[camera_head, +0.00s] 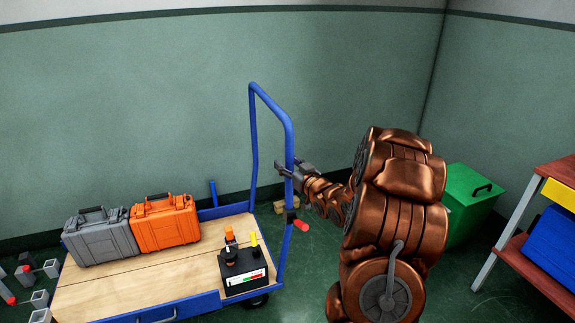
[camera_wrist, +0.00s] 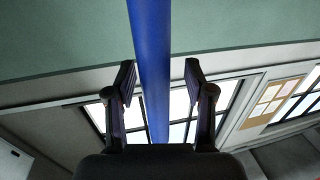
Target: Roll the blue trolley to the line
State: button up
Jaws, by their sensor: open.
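The blue trolley (camera_head: 190,301) stands at the left and centre of the head view, with a wooden deck and a tall blue tube handle (camera_head: 271,101) at its right end. My gripper (camera_head: 282,170) is at the near upright of this handle, about halfway up. In the wrist view the blue tube (camera_wrist: 152,60) runs between the two open fingers of my gripper (camera_wrist: 160,82), with a gap on each side. A grey case (camera_head: 100,238), an orange case (camera_head: 165,224) and a black control box (camera_head: 243,268) ride on the deck. No line shows on the floor.
A green bin (camera_head: 468,200) stands behind my arm at the right. A red-topped workbench (camera_head: 556,172) with a blue case is at the right edge. Grey parts (camera_head: 38,272) are at the lower left. The green wall is close behind the trolley.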

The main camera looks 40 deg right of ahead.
jog(key=s, duration=0.7)
jog(key=shift+s+a, duration=0.2)
jog(key=shift+a, duration=0.15)
